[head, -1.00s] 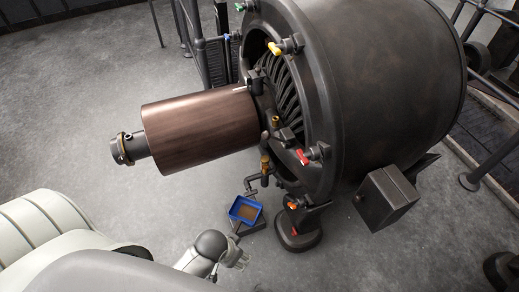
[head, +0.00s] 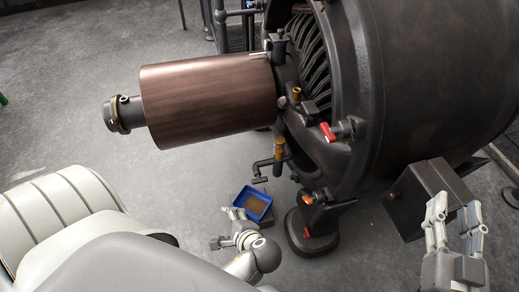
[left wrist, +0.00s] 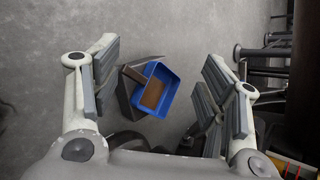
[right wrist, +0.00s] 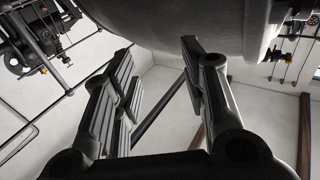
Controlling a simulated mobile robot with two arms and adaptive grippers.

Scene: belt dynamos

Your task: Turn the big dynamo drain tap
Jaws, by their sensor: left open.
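A dark pipe tap with a brass-coloured upper part (head: 279,152) hangs under the front of the big dynamo (head: 410,90), its spout above a blue tray (head: 263,214). My left gripper (head: 226,226) is open and empty, just left of the tray in the head view and below the tap. In the left wrist view the blue tray (left wrist: 159,70) shows between the spread fingers, apart from them; the tap is not clear there. My right gripper (head: 458,205) is open and empty, in front of a dark box on the dynamo's right.
A copper-brown drum (head: 205,100) juts left from the dynamo above the tap. Red (head: 327,132) and orange (head: 308,197) handles sit near the tap. A dark pedestal foot (head: 312,232) and the box (head: 425,195) stand to the right.

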